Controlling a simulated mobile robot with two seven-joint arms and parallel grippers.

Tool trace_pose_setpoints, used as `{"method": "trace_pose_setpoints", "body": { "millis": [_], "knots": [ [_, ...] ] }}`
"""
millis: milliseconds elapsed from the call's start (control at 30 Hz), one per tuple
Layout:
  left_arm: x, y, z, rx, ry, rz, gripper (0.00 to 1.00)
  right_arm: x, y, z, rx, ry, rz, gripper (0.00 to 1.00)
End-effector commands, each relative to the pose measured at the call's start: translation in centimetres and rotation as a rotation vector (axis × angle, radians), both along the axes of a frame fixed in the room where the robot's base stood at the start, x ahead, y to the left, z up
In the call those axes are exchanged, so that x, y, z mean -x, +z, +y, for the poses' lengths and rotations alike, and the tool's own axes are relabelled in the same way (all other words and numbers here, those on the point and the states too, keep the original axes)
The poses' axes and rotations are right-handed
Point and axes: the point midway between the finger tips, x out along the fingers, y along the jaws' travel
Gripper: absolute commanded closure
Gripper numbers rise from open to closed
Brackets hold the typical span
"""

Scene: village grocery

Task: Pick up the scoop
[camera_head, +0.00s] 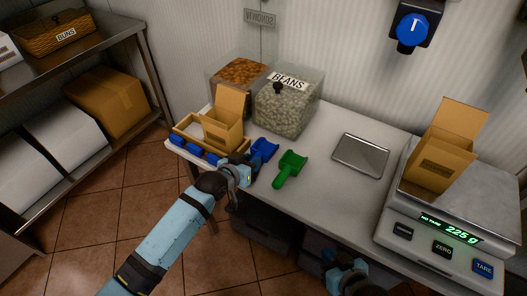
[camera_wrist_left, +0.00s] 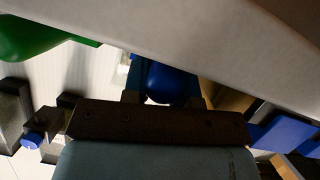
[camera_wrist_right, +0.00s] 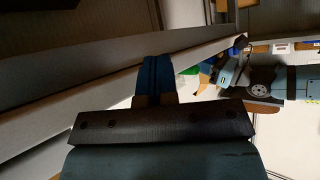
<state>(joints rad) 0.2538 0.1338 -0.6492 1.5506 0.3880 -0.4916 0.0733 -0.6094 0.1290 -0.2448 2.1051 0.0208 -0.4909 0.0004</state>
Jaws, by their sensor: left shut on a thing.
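A blue scoop (camera_head: 264,149) is at the front left of the counter, beside a green scoop (camera_head: 289,168). My left gripper (camera_head: 246,169) is at the blue scoop's handle end, low at the counter's front edge. In the left wrist view it is shut on the blue scoop's rounded handle (camera_wrist_left: 168,84). The green scoop also shows at the upper left there (camera_wrist_left: 30,38). My right gripper (camera_head: 347,268) is below the counter's front edge. In the right wrist view its fingers (camera_wrist_right: 155,78) are together with nothing between them.
Behind the scoops stand a clear beans bin (camera_head: 287,108), an open carton (camera_head: 223,124) and a wooden tray with blue items (camera_head: 185,125). A metal plate (camera_head: 361,155) lies mid-counter. A scale (camera_head: 447,227) reading 225 g bears another carton (camera_head: 439,160) at right.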

Motion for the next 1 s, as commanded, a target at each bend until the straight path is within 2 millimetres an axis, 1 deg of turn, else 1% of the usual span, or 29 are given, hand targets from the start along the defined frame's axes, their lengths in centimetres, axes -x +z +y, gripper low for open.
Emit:
{"method": "trace_pose_setpoints", "body": {
  "millis": [267,367,467,567,667,800,1000],
  "knots": [
    [0.0,0.4,0.0,0.001,0.0,-0.001,1.0,0.0,0.1,0.0,-0.001,-0.001,0.0,1.0],
    [0.0,1.1,0.0,0.001,-0.001,-0.002,1.0,0.0,0.3,0.0,-0.002,-0.001,0.001,1.0],
    [0.0,2.5,0.0,0.001,-0.001,-0.004,1.0,0.0,0.5,0.0,-0.003,-0.002,0.002,1.0],
    [-0.1,4.6,0.0,0.002,-0.001,-0.004,1.0,0.1,0.7,0.0,-0.004,-0.003,0.004,1.0],
    [0.0,7.3,0.0,0.004,-0.001,-0.005,1.0,0.1,1.0,0.0,-0.006,-0.005,0.008,1.0],
    [0.0,11.6,0.0,0.002,0.0,-0.006,1.0,0.2,1.2,-0.1,-0.008,-0.008,0.017,1.0],
    [-0.1,16.5,0.0,0.003,0.0,-0.004,1.0,0.4,0.8,-0.2,-0.008,-0.013,0.034,1.0]
  ]
}}
